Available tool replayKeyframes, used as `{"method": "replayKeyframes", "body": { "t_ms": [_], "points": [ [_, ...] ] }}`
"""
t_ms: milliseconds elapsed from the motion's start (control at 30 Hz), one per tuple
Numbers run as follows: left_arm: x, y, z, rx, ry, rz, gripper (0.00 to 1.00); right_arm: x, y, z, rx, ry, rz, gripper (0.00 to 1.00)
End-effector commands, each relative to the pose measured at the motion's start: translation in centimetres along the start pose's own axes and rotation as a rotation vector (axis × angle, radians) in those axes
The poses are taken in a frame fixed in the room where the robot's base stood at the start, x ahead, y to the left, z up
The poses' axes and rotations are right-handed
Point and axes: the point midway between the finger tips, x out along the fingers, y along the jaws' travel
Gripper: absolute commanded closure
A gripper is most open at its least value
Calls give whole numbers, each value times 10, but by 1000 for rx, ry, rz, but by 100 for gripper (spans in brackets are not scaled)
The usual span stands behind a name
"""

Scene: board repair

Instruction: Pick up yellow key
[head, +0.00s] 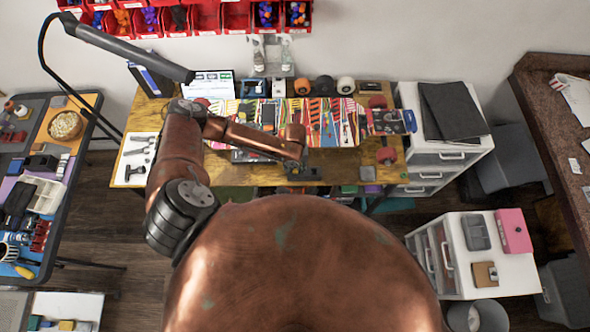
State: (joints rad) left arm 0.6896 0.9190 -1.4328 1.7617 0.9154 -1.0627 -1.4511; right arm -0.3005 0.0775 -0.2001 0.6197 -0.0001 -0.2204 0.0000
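I cannot make out a yellow key in the head view; it may be too small to tell or hidden. My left gripper (303,173) is a dark shape at the end of the copper-coloured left arm, over the front part of the wooden workbench (240,173). It is too small and dark to show whether its fingers are open or shut, and I see nothing clearly held in it. My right gripper is not in view.
A colourful skateboard deck (345,122) lies across the workbench behind my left gripper. White drawer units (447,172) stand right of the bench. A cluttered table (60,185) is at the left, and a brown counter (535,100) at the right. Wooden floor shows between them.

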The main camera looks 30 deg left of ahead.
Motion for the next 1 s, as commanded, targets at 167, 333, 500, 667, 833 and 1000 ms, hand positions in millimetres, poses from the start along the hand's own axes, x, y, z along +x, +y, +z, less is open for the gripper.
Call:
{"method": "replayKeyframes", "body": {
  "t_ms": [167, 333, 500, 667, 833, 1000],
  "points": [
    [0, 0, 0, -1, 0, 0, 72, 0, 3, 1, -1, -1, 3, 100],
    [0, 0, 0, -1, 0, 0, 84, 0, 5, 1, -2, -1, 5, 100],
    [-1, 0, 0, -1, 0, 0, 95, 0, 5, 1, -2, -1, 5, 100],
    [-1, 0, 0, -1, 0, 0, 100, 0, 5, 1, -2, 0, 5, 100],
    [-1, 0, 0, -1, 0, -1, 100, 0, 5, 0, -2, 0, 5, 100],
    [-3, 0, 0, -1, -1, -1, 100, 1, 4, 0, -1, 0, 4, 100]
  ]
}}
